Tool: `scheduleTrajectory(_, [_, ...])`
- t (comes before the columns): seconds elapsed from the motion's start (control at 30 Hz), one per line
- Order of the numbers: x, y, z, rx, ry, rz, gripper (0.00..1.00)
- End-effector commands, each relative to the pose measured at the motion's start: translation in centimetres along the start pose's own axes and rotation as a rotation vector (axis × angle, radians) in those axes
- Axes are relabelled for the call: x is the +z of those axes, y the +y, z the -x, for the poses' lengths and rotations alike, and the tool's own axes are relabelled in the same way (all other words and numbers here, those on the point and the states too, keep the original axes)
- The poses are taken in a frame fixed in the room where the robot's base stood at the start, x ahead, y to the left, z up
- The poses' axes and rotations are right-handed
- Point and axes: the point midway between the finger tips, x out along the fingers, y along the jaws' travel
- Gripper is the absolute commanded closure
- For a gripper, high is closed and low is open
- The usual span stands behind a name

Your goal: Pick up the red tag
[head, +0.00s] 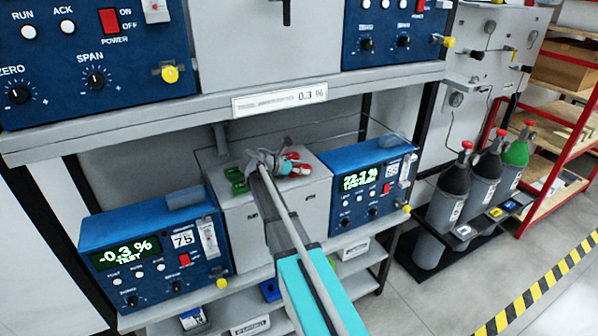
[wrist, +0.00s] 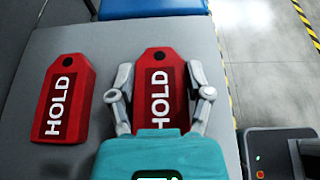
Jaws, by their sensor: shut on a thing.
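Two red tags marked HOLD lie side by side on a grey box top in the wrist view. The left tag (wrist: 65,103) is free, with nothing touching it. My gripper (wrist: 160,92) is shut on the right tag (wrist: 158,62), one finger along each long side. The lower part of that tag is hidden by the teal gripper body. In the head view my gripper (head: 283,168) is at the red tags (head: 303,169) on top of the grey box. I cannot tell whether the held tag is clear of the surface.
Green tags (head: 236,180) lie at the left of the grey box (head: 306,205). Blue analysers stand left (head: 150,250) and right (head: 372,178) of it, under a shelf (head: 180,125). Gas cylinders (head: 484,180) stand at right.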

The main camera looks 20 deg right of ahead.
Motion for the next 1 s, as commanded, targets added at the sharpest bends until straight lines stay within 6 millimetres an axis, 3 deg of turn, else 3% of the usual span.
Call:
scheduleTrajectory(0.47, [0.5, 0.0, 0.2, 0.0, 0.0, 0.0, 0.8])
scheduleTrajectory(0.87, [3.4, 0.0, 1.4, -0.001, 0.0, -0.001, 0.8])
scheduleTrajectory(1.0, [4.8, -1.6, 2.1, -0.001, 0.0, -0.001, 0.8])
